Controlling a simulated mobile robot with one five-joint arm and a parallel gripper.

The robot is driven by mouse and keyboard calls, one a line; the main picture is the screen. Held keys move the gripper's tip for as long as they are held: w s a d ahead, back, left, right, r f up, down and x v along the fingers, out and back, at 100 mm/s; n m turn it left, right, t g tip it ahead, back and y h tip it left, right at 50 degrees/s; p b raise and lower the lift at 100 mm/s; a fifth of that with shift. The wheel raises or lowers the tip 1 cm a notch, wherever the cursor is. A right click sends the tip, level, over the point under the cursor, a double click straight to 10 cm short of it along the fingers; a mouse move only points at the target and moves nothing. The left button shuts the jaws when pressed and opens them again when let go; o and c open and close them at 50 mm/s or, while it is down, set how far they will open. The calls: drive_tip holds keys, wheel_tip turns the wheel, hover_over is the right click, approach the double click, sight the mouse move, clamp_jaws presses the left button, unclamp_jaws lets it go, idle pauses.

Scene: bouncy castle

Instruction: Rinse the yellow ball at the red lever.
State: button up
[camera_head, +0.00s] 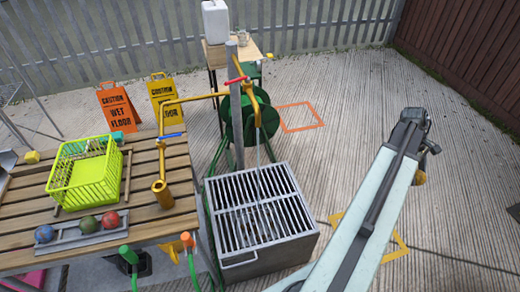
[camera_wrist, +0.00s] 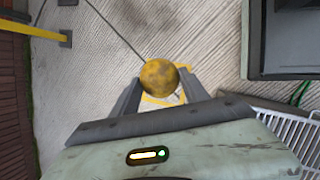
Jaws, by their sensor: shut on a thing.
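My gripper (camera_head: 417,160) is at the right of the head view, well to the right of the metal post and above the concrete. It is shut on the yellow ball (camera_wrist: 160,78), which shows dark smudges in the wrist view. Only a small part of the ball (camera_head: 421,178) shows below the gripper in the head view. The red lever (camera_head: 237,80) is on the upright post, beside a yellow spout (camera_head: 259,112). A thin pale line, maybe water, runs from the spout down to a grated metal basin (camera_head: 305,221).
A slatted table (camera_head: 150,208) at left holds a lime-green basket (camera_head: 85,188), several loose balls in a rack and a yellow pipe with a blue lever (camera_head: 172,135). Caution signs (camera_head: 116,110) and a green hose reel (camera_head: 233,125) stand behind.

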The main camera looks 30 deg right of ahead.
drive_tip(key=shift+s+d, duration=0.35)
drive_tip(key=shift+s, duration=0.15)
drive_tip(key=shift+w, duration=0.15)
drive_tip(key=shift+w+a, duration=0.35)
idle(0.5)
drive_tip(key=shift+s+d, duration=0.35)
drive_tip(key=shift+s, duration=0.15)
drive_tip(key=shift+w+a, duration=0.35)
drive_tip(key=shift+w, duration=0.15)
idle(0.3)
